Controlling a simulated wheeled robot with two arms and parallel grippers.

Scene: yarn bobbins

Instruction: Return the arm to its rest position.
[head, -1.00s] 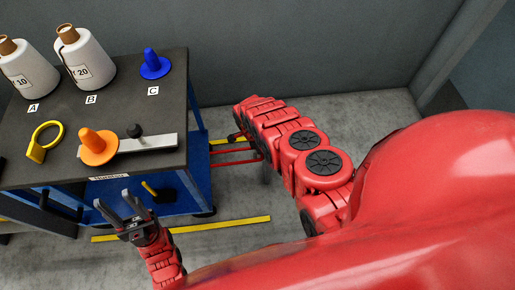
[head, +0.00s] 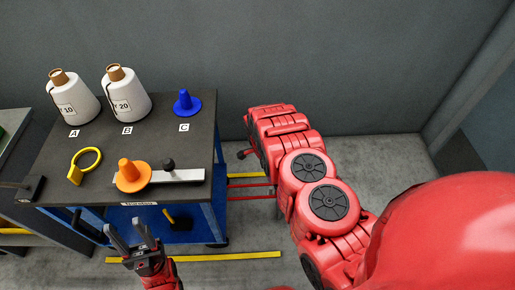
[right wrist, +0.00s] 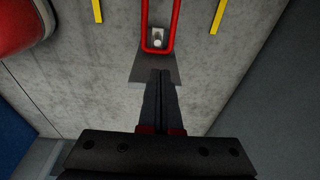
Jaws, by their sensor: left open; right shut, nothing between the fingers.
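My left gripper (head: 132,241) is open and empty in the head view, low at the left, in front of the table's front edge. My left arm shows only as a short red piece below it. My right arm reaches up the middle of the head view, to the right of the table (head: 200,140). Its gripper cannot be made out there. In the right wrist view my right gripper (right wrist: 161,75) is shut with nothing between its fingers. It points down over grey floor, near a red bar loop (right wrist: 160,48).
On the table stand two white bobbins (head: 73,101) (head: 126,100) at marks A and B, and a blue cone (head: 186,104) at C.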

